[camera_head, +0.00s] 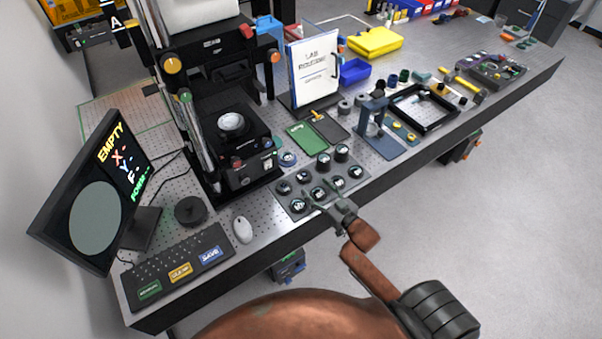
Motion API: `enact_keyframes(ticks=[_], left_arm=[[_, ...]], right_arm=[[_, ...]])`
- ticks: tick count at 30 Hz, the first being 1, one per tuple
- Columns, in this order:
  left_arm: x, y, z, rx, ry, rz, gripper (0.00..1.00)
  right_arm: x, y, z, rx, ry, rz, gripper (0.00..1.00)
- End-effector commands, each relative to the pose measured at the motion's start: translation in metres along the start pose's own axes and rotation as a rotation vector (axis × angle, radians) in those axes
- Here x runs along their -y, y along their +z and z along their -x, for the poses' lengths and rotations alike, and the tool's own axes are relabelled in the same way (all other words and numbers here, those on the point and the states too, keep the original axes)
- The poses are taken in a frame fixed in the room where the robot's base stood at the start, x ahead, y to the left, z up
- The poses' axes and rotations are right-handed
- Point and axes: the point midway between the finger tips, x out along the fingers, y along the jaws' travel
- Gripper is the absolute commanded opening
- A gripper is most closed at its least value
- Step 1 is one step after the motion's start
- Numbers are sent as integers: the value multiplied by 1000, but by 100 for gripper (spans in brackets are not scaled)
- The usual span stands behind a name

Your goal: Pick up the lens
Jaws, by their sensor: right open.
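A dark tray (331,197) near the bench's front edge holds several round black-rimmed pieces with pale or glassy tops, which look like mounted lenses. One such lens (318,194) is in the tray's front row, close to my fingertips. Which of them is the task's lens I cannot tell. My right gripper (324,205) is open over the front edge of the tray, its fingers pointing at the front row. Whether it touches a piece I cannot tell. A pale round disc (231,123) sits on the black interferometer stage (238,150). My left gripper is out of view.
The tilted monitor (97,195), keyboard (180,265) and white mouse (242,229) are at left. A lab-routine stand (314,72), a green board (308,139) and a blue-grey fixture (374,115) stand behind the tray. Floor lies beyond the bench's front edge.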

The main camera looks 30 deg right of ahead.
Motion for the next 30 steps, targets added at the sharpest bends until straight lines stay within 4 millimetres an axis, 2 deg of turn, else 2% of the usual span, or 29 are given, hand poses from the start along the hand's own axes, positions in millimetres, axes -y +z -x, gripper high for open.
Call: enact_keyframes(ticks=[3, 6, 16, 24, 30], left_arm=[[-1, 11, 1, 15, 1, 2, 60], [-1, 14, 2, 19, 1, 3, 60], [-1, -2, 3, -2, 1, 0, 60], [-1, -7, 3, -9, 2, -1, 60], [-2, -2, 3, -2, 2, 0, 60]], right_arm=[[-2, 0, -12, -1, 4, -1, 61], [-3, 0, -21, -1, 6, -1, 61], [-2, 3, -65, -1, 3, -1, 61], [-2, 4, -68, 1, 2, -1, 61], [-1, 4, -69, 0, 1, -1, 48]])
